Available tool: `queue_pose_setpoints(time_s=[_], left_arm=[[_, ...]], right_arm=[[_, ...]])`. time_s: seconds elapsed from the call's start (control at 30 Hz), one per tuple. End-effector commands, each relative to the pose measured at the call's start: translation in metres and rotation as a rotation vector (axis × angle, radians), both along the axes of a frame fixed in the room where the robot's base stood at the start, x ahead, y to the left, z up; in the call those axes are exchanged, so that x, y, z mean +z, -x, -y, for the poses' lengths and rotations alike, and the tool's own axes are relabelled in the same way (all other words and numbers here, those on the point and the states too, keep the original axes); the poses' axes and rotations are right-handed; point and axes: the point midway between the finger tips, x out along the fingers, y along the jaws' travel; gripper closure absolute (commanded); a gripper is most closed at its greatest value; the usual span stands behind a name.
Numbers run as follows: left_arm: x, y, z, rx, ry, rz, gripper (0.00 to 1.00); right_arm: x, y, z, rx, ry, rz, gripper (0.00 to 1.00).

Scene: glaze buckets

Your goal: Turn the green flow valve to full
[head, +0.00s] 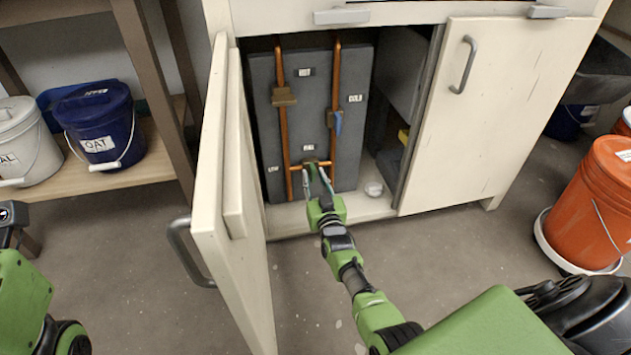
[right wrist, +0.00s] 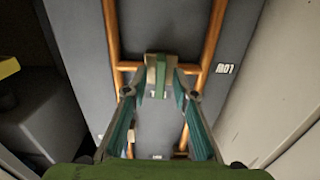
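The green flow valve (head: 310,161) sits on the short copper cross pipe low on the grey panel inside the open cabinet. In the right wrist view its narrow green handle (right wrist: 161,76) shows in front of a tan body. My right gripper (head: 314,174) reaches into the cabinet from below. In the right wrist view my right gripper (right wrist: 155,86) has its fingers apart, one on each side of the handle. Gaps show beside the handle, though I cannot tell whether a tip touches it. My left gripper is out of view; only part of my left arm shows.
The open cabinet door (head: 232,210) stands left of my right arm; the right door (head: 480,110) is shut. A blue-handled valve (head: 338,122) and a tan valve (head: 284,97) are higher up. An orange bucket (head: 590,215) stands far right.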

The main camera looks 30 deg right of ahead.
Motion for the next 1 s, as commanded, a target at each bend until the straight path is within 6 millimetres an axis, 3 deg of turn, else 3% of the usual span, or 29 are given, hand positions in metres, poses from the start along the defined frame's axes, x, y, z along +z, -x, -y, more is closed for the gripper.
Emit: queue_pose_setpoints(time_s=[0.23,0.7,1.0], left_arm=[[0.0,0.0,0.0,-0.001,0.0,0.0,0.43],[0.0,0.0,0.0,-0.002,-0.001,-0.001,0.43],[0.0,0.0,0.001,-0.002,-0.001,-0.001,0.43]], right_arm=[[-0.002,0.022,-0.006,0.001,0.0,-0.002,0.74],[-0.002,0.105,-0.028,0.0,-0.002,-0.003,0.74],[0.0,0.116,-0.03,0.0,-0.001,0.0,0.74]])
